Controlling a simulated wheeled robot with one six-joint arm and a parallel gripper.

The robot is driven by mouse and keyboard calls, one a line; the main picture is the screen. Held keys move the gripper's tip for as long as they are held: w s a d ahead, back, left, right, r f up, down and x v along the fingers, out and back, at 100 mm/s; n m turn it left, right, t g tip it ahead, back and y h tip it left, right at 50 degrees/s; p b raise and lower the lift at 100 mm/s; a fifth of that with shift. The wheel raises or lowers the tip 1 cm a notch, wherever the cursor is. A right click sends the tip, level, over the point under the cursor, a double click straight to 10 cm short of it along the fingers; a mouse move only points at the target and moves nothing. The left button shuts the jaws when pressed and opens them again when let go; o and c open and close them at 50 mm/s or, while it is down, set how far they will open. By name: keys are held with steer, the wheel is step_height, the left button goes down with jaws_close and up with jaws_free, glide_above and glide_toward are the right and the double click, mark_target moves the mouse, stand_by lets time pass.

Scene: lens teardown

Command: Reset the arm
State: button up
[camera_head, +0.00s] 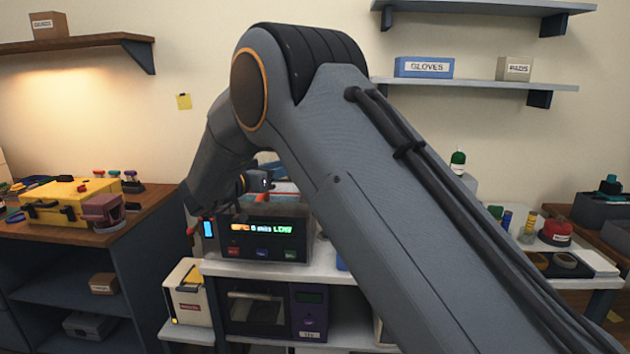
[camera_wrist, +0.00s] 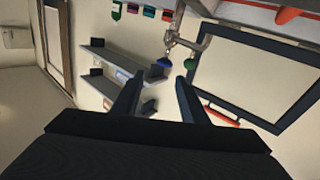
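My arm (camera_head: 410,190) fills the middle of the head view. It rises from the lower right to a bent elbow at the top, and its far link (camera_head: 215,155) slopes down to the left. In the wrist view, the two dark fingers of my gripper (camera_wrist: 157,88) stand apart, with nothing visible between them. The gripper faces out into the room, with shelves (camera_wrist: 115,60) and a dark-framed panel (camera_wrist: 250,80) beyond it. I cannot make out the fingers in the head view.
A dark box with a lit display (camera_head: 265,228) sits on a white bench behind my arm. A yellow case (camera_head: 65,200) is on the left wooden bench. A red-topped item (camera_head: 556,230) and several small bottles are at the right. Wall shelves hold a blue gloves box (camera_head: 423,67).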

steer(key=w+d+n+t+y, duration=0.2)
steer(key=w+d+n+y, duration=0.2)
steer(key=d+y, duration=0.15)
steer(key=s+d+f+n+g+y, duration=0.3)
steer(key=s+d+f+y, duration=0.3)
steer(key=f, duration=0.1)
steer(key=s+d+f+g, duration=0.4)
steer(key=s+d, duration=0.1)
steer(key=s, duration=0.7)
steer(key=s+d+f+g, duration=0.4)
steer(key=s+d, duration=0.1)
steer(key=s, duration=0.8)
steer(key=s+d+f+g, duration=0.4)
steer(key=s+d+f, duration=0.1)
steer(key=s, duration=0.8)
steer(key=shift+s+d, duration=0.25)
steer(key=shift+d, duration=0.3)
